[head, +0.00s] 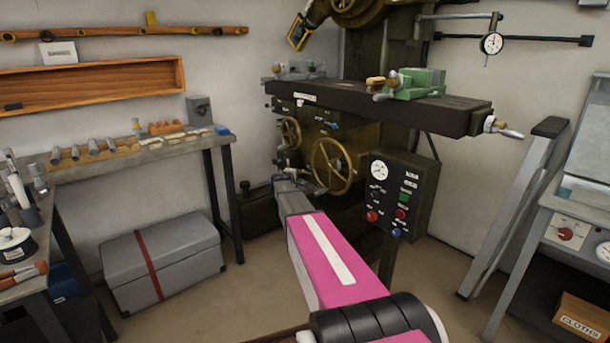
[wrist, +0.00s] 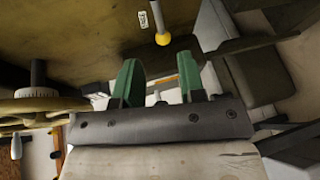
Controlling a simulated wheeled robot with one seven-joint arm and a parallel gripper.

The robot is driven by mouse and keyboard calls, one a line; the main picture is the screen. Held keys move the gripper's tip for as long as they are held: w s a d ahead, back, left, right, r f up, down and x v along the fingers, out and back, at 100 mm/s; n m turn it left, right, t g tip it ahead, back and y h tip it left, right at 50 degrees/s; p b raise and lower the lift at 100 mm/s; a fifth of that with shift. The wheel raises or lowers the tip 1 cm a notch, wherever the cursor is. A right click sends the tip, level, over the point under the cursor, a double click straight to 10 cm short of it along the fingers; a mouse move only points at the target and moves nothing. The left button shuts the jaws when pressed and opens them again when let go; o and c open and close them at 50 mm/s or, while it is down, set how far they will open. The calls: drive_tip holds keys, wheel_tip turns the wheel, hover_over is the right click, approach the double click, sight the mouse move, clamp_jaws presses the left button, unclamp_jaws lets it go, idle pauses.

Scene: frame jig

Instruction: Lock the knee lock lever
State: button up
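A lever with a yellow ball knob (wrist: 163,39) and a slim pale shank stands out from the olive machine body in the wrist view, beside a small white label (wrist: 142,19) too small to read. I take it for the knee lock lever. I cannot make it out in the head view. My gripper (wrist: 159,79) has two green fingers, spread apart with nothing between them. The knob is apart from the fingers, beyond their tips and roughly in line with the gap. In the head view my arm reaches to the machine's front, and the fingers are not clear there.
A large brass handwheel (head: 332,166) is just right of my arm's end; a wheel rim (wrist: 40,106) shows at left in the wrist view. A control box (head: 399,196) hangs to the right. The machine table (head: 440,109) with a green vise (head: 416,84) is above.

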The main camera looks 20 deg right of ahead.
drive_tip(key=x, duration=0.9)
drive_tip(key=shift+d, duration=0.2)
drive_tip(key=shift+w, duration=0.1)
drive_tip(key=shift+c, duration=0.3)
clamp_jaws()
